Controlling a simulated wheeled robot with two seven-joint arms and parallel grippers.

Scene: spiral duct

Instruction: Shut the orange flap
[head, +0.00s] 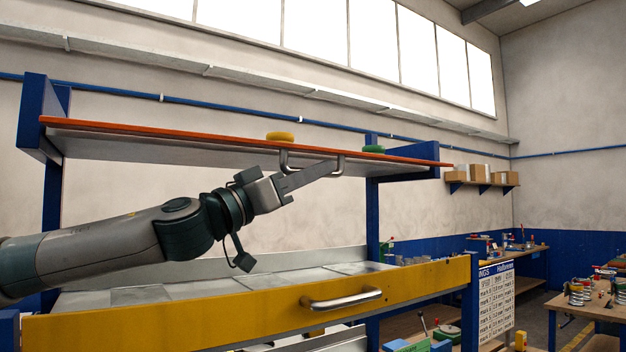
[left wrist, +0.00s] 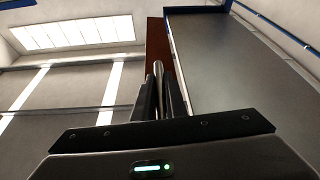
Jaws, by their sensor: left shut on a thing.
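The orange flap (head: 180,136) is raised at the top of the blue-framed bench unit; I see mostly its thin front edge, lying about level. A metal bar handle (head: 285,165) hangs below the flap's edge. My left gripper (head: 331,168) comes from the lower left and is shut on this handle. In the left wrist view the two fingers (left wrist: 160,100) close around the metal bar (left wrist: 158,70), with a strip of the reddish-brown flap (left wrist: 157,40) behind it. The fingers hide part of the handle. My right gripper is not in view.
A yellow drawer front (head: 160,322) with its own metal handle (head: 342,300) lies below my left arm. A yellow ring (head: 280,136) and a green ring (head: 373,149) show above the flap's edge. Blue posts (head: 372,225) stand at the unit's sides.

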